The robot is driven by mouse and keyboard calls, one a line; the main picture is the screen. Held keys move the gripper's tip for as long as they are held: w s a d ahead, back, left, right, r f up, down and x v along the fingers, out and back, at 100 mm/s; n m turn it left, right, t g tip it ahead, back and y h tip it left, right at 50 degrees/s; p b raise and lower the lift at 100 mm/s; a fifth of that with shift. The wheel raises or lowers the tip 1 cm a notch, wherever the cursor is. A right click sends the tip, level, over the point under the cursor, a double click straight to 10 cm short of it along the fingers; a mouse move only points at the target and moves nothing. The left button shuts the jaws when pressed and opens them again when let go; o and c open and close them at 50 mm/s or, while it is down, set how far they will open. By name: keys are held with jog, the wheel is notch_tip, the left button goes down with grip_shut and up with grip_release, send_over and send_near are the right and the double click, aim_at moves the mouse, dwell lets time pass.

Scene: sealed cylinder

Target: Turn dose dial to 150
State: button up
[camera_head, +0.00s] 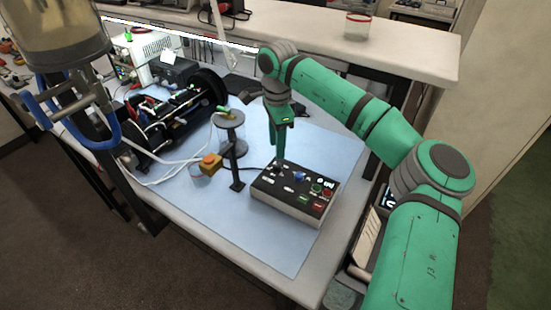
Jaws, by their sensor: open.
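A dark control box (262,195) with a pale lower edge sits on the blue mat. Its sloped top carries a blue knob (299,176), small black controls, white labels, and green and red buttons on the right. The labels are too small to read, so I cannot tell which control is the dose dial or its setting. My gripper (279,157) points down at the back left edge of the box, left of the blue knob. It is open and holds nothing visible. I cannot tell whether its fingertips touch the box.
A dark stand with a round plate (229,119) and an orange-topped yellow block (210,161) stand left of the box. A black apparatus (170,122) with cables lies farther left. The blue mat (262,240) is clear in front of the box.

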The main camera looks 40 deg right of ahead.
aim_at(277, 164)
notch_tip(277, 164, down, 7)
jog(key=shift+f, duration=0.15)
dwell(0.4)
grip_shut()
